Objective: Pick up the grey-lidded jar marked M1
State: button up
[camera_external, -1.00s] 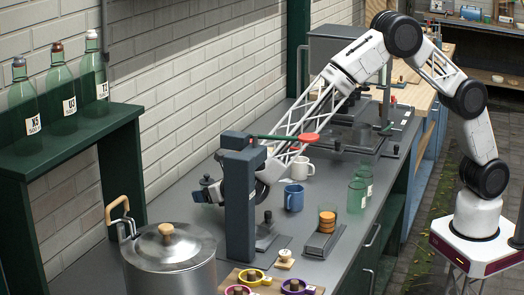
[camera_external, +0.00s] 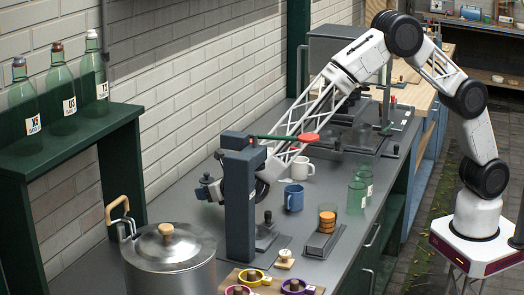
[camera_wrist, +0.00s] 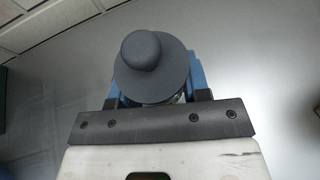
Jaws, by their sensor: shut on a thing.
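My gripper (camera_external: 207,190) is behind the dark upright post, left of it in the external view, above the grey worktop. In the wrist view its blue fingers (camera_wrist: 196,76) are shut on a jar with a dark grey round lid (camera_wrist: 130,80) and a ball-shaped knob. The lid hides most of the jar's body, and no M1 mark can be read. The knob and lid also show small and dark in the external view (camera_external: 206,178).
The dark post (camera_external: 239,205), with a red-tipped green lever on top, stands close to my gripper. A steel pot (camera_external: 170,265) is in front. A blue mug (camera_external: 294,198) and white mug (camera_external: 302,169) stand to the right. Labelled bottles (camera_external: 61,95) stand on the green shelf (camera_external: 75,145).

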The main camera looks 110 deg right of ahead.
aim_at(212, 180)
notch_tip(212, 180, up, 3)
jog(key=shift+f, duration=0.1)
jog(key=shift+s+r, duration=0.2)
jog(key=shift+s, duration=0.05)
jog(key=s+a+r, duration=0.1)
jog(key=s+a, duration=0.2)
jog(key=s, duration=1.2)
jog(key=shift+a+r, duration=0.2)
jog(key=shift+a, duration=0.15)
jog(key=shift+r, duration=0.1)
